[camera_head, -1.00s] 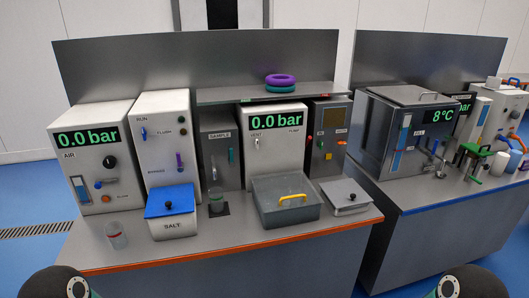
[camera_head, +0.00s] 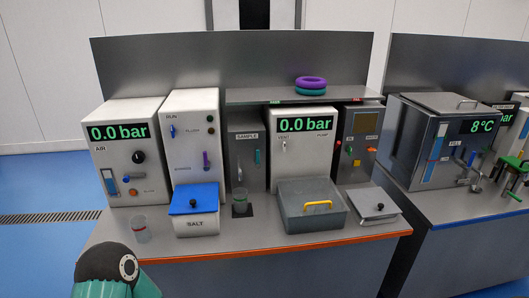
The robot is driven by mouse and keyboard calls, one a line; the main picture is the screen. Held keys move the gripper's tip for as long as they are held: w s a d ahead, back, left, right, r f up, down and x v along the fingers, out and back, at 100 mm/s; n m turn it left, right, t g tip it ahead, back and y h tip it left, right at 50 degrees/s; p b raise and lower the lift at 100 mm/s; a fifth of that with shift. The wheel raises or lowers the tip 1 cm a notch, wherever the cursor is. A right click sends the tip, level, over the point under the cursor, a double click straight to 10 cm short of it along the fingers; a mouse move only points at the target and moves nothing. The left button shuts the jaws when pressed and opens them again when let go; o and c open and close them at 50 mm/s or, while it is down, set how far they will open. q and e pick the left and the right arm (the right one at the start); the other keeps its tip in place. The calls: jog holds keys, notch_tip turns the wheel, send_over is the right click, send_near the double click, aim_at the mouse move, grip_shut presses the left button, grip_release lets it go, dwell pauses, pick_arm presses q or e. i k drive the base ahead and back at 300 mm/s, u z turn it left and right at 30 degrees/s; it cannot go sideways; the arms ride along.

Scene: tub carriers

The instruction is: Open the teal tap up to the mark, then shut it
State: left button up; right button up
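The teal tap handle (camera_head: 257,156) stands upright on the front of the grey SAMPLE box (camera_head: 247,177). A small clear cup (camera_head: 240,201) stands below the SAMPLE box on a dark square pad (camera_head: 246,212). Its mark and any liquid in it are too small to tell. A second clear cup with a red band (camera_head: 141,231) stands at the bench's front left. Nothing of mine touches the tap or the cups.
A blue-lidded SALT box (camera_head: 195,222) stands left of the pad. A grey tub with a yellow handle (camera_head: 312,215) stands to its right. Purple and teal rings (camera_head: 311,85) lie on the shelf above. The bench front edge (camera_head: 270,252) is orange.

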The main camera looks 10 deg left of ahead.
aim_at(257, 164)
jog(key=i, duration=0.9)
